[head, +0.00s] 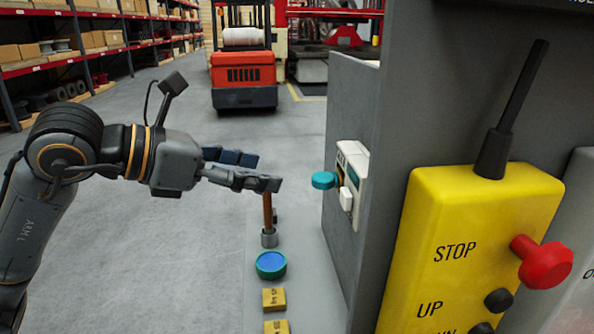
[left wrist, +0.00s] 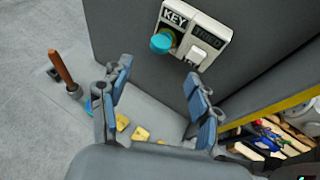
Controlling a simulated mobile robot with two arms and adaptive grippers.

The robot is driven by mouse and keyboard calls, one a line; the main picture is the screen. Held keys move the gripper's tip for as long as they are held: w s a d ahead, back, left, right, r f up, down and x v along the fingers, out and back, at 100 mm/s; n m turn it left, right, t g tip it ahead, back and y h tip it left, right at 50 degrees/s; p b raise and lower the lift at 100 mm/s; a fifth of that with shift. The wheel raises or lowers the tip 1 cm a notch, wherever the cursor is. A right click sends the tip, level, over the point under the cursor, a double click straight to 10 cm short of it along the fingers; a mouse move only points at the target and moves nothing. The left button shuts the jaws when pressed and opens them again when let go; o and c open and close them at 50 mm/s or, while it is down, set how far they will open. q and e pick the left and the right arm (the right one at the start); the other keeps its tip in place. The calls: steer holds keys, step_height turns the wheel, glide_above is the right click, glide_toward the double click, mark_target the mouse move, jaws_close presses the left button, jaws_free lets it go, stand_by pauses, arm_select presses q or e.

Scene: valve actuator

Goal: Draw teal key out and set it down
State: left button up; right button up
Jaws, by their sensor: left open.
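The teal key (head: 323,180) sticks out of a white switch panel (head: 349,152) on the grey cabinet's side. In the left wrist view the key (left wrist: 161,42) sits under the word KEY on the panel (left wrist: 208,30). My left gripper (head: 262,172) is open and empty, left of the key and apart from it. In the left wrist view its two fingers (left wrist: 157,85) spread below the key, with nothing between them. My right gripper is not in view.
Below my left gripper, a grey ledge (head: 300,250) carries a wooden-handled tool (head: 267,212), a teal dish with a blue top (head: 271,265) and yellow blocks (head: 274,299). A yellow control box (head: 450,250) with a red button is at right. A box of tools (left wrist: 270,140) is lower right.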

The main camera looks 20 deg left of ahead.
mark_target(314, 179)
arm_select(q)
steer(key=p+x, duration=0.3)
steer(key=x, duration=0.7)
steer(key=shift+w+d, duration=0.1)
steer(key=shift+d, duration=0.1)
steer(key=shift+w+d+f, duration=0.2)
steer(key=shift+w+d, duration=0.05)
steer(key=shift+d, duration=0.05)
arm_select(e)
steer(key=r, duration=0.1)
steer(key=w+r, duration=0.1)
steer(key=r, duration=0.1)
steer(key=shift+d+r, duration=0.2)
arm_select(q)
steer(key=c, duration=1.1)
steer(key=o, duration=0.5)
jaws_close()
steer(key=shift+a, duration=0.1)
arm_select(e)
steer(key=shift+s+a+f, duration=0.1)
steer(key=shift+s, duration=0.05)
